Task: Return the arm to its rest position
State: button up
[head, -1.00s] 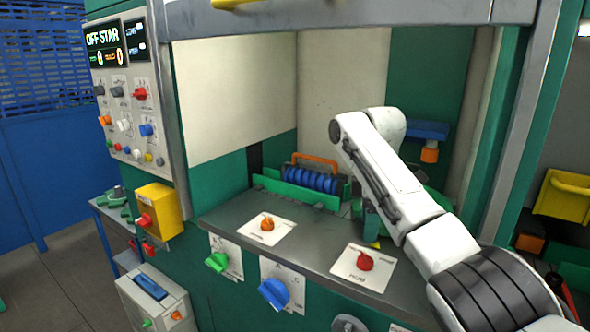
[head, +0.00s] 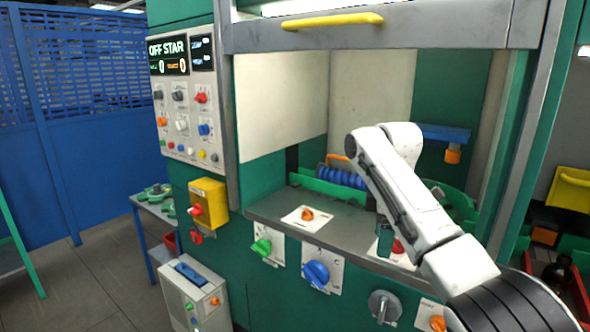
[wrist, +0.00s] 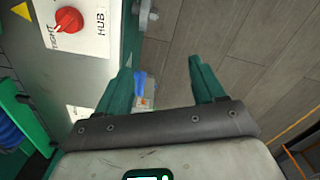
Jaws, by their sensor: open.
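My white arm (head: 405,195) reaches up from the lower right in the head view and bends at its elbow in front of the machine's opening. My gripper (wrist: 163,88) shows in the wrist view with its two green fingers spread apart and nothing held between them. The floor and the machine's front edge lie beyond the fingers.
The machine's ledge (head: 345,235) carries an orange knob (head: 307,214) and a red knob (wrist: 68,20). A blue knob (head: 316,273) sits on the front. A yellow box (head: 208,203) juts out left. A dark bottle (head: 563,270) stands far right. Floor is clear at lower left.

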jog(key=s+a+f+m+y, duration=0.1)
jog(key=s+f+m, duration=0.1)
jog(key=s+f, duration=0.6)
jog(key=s+a+f+m, duration=0.15)
jog(key=s+f, duration=0.25)
jog(key=f, duration=0.7)
jog(key=s+f+m+y, duration=0.1)
jog(key=s+f+m, duration=0.2)
jog(key=s+f, duration=0.5)
jog(key=s+d+f+m, duration=0.1)
jog(key=s+d+m, duration=0.2)
jog(key=s, duration=0.6)
jog(key=s+d+f+m+h, duration=0.1)
jog(key=s+d+f+m, duration=0.1)
jog(key=s, duration=0.8)
jog(key=s+d+f+m+t+h, duration=0.1)
jog(key=s+d+m, duration=0.3)
jog(key=s, duration=0.6)
jog(key=shift+d+f, duration=0.4)
jog(key=shift+d, duration=0.6)
